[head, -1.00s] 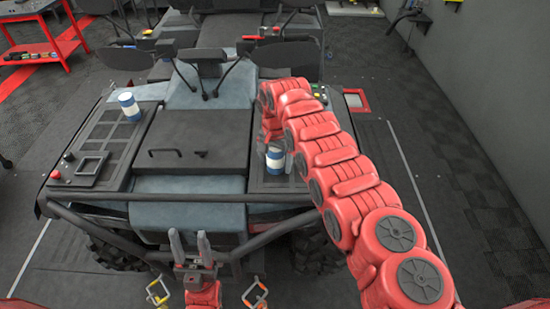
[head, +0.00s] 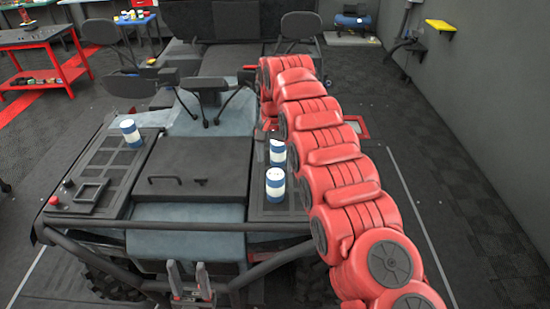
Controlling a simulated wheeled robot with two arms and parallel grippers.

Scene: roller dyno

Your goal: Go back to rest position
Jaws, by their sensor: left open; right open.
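My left gripper (head: 187,282) is at the bottom of the head view, its two grey fingers upright, apart and empty, in front of the vehicle's bar. My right arm reaches forward over the right side of the vehicle. My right gripper (head: 268,126) is open and mostly hidden by the arm, just beyond the cans on the right panel. One blue and white can (head: 277,152) stands there, partly behind the arm. A second can (head: 275,185) stands nearer. A third can (head: 131,133) stands on the left panel.
The vehicle (head: 190,165) has a black bar (head: 180,225) across its front. A red workbench (head: 45,65) is at the far left. A grey wall (head: 480,100) and a yellow shelf (head: 447,27) are on the right. The floor right of my arm is clear.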

